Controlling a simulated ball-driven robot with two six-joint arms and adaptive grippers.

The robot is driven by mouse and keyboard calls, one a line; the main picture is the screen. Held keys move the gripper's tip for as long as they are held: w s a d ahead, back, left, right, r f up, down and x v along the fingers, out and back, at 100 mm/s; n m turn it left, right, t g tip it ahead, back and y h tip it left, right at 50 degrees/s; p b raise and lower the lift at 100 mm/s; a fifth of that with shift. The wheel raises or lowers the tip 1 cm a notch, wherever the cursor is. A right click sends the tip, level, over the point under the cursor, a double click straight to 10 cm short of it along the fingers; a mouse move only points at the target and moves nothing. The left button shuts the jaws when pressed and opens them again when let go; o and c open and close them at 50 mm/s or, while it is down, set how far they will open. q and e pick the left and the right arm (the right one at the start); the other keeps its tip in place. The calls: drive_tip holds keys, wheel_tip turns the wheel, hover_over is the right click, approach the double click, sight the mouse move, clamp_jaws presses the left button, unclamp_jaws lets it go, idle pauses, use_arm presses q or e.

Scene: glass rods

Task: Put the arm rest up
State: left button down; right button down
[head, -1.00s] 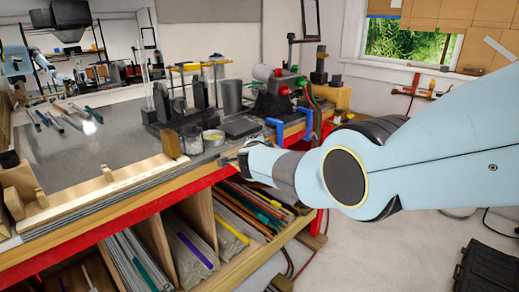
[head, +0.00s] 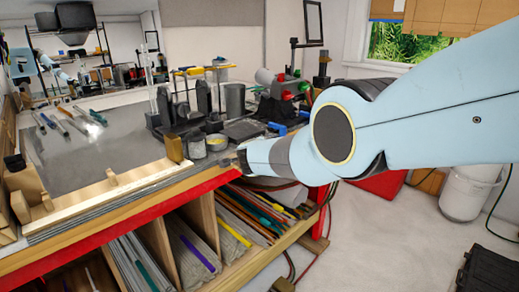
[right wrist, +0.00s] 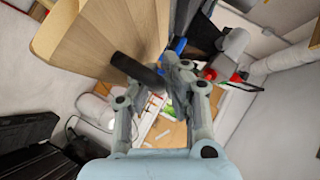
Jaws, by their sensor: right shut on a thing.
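My right gripper (head: 240,160) reaches to the front edge of the bench, partly hidden by its own wrist. In the right wrist view its fingers (right wrist: 150,85) are around a dark cylindrical piece (right wrist: 137,70), and the gripper is shut on it. The piece lies tilted against a wooden surface. I cannot tell for certain that this piece is the arm rest. A small tan wooden block (head: 174,148) stands at the bench edge just left of the gripper. My left gripper is not in view.
The workbench (head: 90,155) carries several glass rods (head: 65,122) at the left and dark tool stands (head: 190,105) at the back. A long wooden rail (head: 110,190) runs along its front. Shelves below hold rods. A white bin (head: 468,192) and black case (head: 488,270) stand on the floor.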

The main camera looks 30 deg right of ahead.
drive_tip(key=c, duration=1.4)
unclamp_jaws()
drive_tip(key=shift+s+d+r, duration=0.15)
drive_tip(key=shift+s, duration=0.15)
drive_tip(key=shift+w, duration=0.1)
drive_tip(key=shift+s+a+r, duration=0.1)
drive_tip(key=shift+s+a, duration=0.2)
drive_tip(key=shift+s, duration=0.25)
drive_tip(key=s+a, duration=0.2)
drive_tip(key=s, duration=0.1)
drive_tip(key=s+a, duration=0.2)
drive_tip(key=s, duration=0.2)
drive_tip(key=s+a, duration=0.2)
drive_tip(key=s, duration=0.1)
drive_tip(key=shift+s, duration=0.15)
